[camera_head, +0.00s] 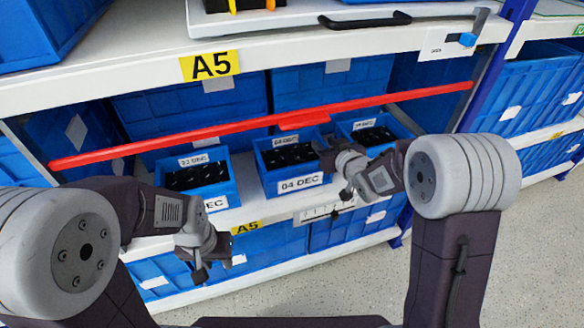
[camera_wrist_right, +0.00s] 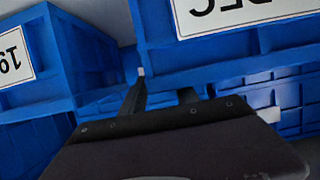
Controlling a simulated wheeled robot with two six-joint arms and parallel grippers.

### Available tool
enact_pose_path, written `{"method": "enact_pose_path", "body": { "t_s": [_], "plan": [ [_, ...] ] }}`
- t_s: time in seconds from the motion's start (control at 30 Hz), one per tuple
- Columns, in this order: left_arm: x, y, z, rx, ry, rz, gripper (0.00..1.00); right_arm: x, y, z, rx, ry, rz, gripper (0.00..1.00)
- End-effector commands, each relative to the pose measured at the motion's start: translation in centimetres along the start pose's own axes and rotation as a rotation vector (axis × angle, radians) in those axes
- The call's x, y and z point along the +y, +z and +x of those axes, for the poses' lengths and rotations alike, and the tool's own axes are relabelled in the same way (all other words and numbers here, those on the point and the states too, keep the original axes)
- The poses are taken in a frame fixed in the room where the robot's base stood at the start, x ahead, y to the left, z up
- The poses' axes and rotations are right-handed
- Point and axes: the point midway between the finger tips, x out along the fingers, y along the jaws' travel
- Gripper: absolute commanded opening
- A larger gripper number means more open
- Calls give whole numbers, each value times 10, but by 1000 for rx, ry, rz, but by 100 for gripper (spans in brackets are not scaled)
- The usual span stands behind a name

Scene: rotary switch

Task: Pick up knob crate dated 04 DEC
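The blue crate with the white "04 DEC" label (camera_head: 301,183) stands in the middle of the lower shelf level and holds dark knobs. My right gripper (camera_head: 334,172) is at its front right corner, in front of the shelf. In the right wrist view, my right gripper (camera_wrist_right: 163,88) has its two fingers apart with nothing between them. There, an upside-down label ending in "DEC" (camera_wrist_right: 245,12) shows on a crate beyond the fingers. My left gripper (camera_head: 205,262) hangs below and in front of the left crate; its finger opening is unclear.
A left crate (camera_head: 196,176) and a right crate (camera_head: 372,135) flank the middle one, also holding dark knobs. A red bar (camera_head: 180,138) slants across the shelf opening above the crates. Blue bins (camera_head: 265,245) fill the level below. Grey floor (camera_head: 520,250) is clear at right.

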Motion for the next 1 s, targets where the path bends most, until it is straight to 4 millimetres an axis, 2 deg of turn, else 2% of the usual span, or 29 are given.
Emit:
{"method": "enact_pose_path", "body": {
  "t_s": [0.1, 0.33, 0.37, 0.47, 0.5, 1.0],
  "plan": [
    [0, 1, 6, 0, 0, 0, 36, 0, 1, 15, 1, -1, 0, 36],
    [0, 0, 5, 0, 0, 0, 36, 0, 0, 17, 0, 0, 1, 36],
    [0, 0, 5, 0, 0, 0, 36, 0, 0, 17, 0, 0, 1, 31],
    [0, 0, 5, 0, 0, 0, 36, 0, 0, 17, 0, 0, 1, 3],
    [0, 0, 5, 0, 0, 0, 36, 0, 0, 17, 0, 0, 1, 0],
    [0, 0, 5, 0, 0, 0, 36, 0, 0, 16, 0, 0, 1, 0]
  ]
}}
